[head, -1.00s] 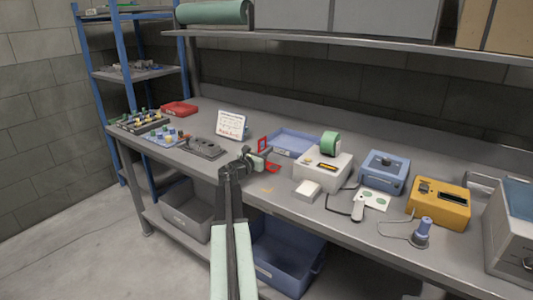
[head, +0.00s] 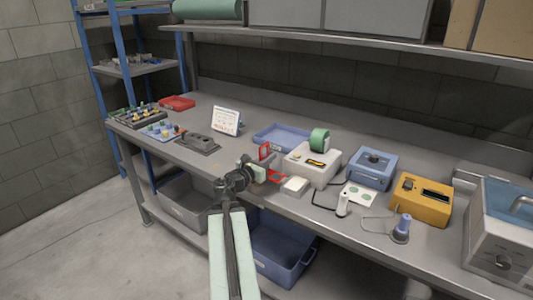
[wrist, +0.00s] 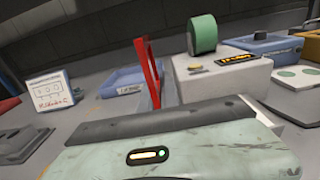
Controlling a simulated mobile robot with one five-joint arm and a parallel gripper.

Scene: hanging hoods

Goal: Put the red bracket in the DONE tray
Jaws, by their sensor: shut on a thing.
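My gripper (head: 258,172) is shut on the red bracket (head: 265,150) and holds it over the front part of the bench. In the wrist view the red bracket (wrist: 147,72) stands up beyond the gripper's pale green housing, which hides its lower part. A blue tray (head: 262,139) lies on the bench behind the bracket, to the left of the white box. It also shows in the wrist view (wrist: 108,92) with a label on its front; the lettering is too small to read. The bracket appears in front of the tray's right side.
A white box (head: 295,170) with a green roll (head: 319,139) stands right of the bracket. A small white block (head: 294,186) lies before it. A white sign (head: 226,121) stands left of the tray. Blue and yellow devices (head: 420,195) and cables crowd the right side.

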